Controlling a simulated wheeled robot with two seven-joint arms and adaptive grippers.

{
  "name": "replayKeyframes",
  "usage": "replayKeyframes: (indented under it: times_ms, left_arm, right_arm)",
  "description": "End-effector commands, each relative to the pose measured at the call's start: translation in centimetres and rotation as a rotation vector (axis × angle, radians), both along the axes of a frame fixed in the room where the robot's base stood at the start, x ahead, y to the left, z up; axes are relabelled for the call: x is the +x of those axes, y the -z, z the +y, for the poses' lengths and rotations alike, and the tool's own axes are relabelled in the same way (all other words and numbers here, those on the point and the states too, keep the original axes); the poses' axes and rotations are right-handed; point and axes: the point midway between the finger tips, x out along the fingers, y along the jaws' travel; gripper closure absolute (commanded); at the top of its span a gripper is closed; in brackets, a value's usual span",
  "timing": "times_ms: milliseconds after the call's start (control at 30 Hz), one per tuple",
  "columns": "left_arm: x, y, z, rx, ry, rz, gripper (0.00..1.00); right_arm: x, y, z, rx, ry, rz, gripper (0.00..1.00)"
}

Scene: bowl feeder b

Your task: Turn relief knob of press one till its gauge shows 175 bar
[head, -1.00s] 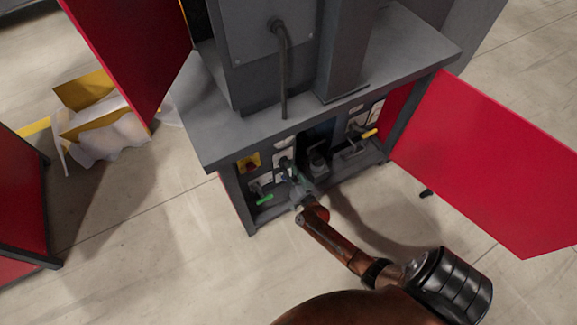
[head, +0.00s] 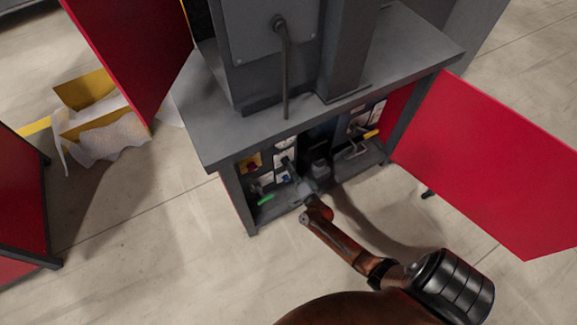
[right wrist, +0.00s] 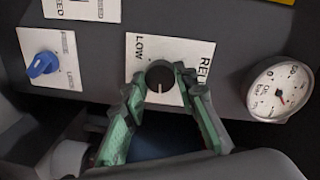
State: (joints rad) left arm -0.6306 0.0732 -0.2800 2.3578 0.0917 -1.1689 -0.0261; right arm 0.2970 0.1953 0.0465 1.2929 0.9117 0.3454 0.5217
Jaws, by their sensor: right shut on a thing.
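The relief knob (right wrist: 160,77), small, black and round, sits on a white plate (right wrist: 185,48) lettered LOW and partly readable REL. In the right wrist view my right gripper (right wrist: 162,80) has its green-edged fingers on both sides of the knob, shut on it. The round white gauge (right wrist: 280,90) is to the right of the knob. It has a short red needle, but its numbers are too blurred to read. In the head view my right gripper (head: 290,166) reaches into the open lower cabinet of the grey press (head: 205,150). My left gripper is not in view.
A blue knob (right wrist: 42,65) on another white plate is left of the relief knob. Red doors (head: 490,165) stand open around the press. A green handle (head: 265,199) and a yellow handle (head: 371,134) are low in the cabinet. A yellow box (head: 90,90) lies on the floor.

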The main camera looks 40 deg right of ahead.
Motion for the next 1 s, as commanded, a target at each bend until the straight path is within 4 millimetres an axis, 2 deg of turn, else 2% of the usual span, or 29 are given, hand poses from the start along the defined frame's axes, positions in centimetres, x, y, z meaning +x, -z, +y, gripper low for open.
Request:
replayKeyframes:
  times_ms: [533,567,800,1000]
  left_arm:
    - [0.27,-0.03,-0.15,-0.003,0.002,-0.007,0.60]
    - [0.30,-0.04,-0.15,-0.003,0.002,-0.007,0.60]
    - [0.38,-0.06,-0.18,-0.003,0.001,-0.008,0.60]
    - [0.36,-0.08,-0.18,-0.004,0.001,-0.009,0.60]
  right_arm:
    - [-0.10,0.15,0.02,0.024,0.000,-0.003,0.97]
    - [-0.10,0.15,0.01,0.023,0.000,-0.003,0.71]
    - [-0.04,0.08,0.02,0.023,0.000,-0.004,0.55]
    - [-0.02,0.03,0.01,0.023,-0.001,-0.005,0.55]
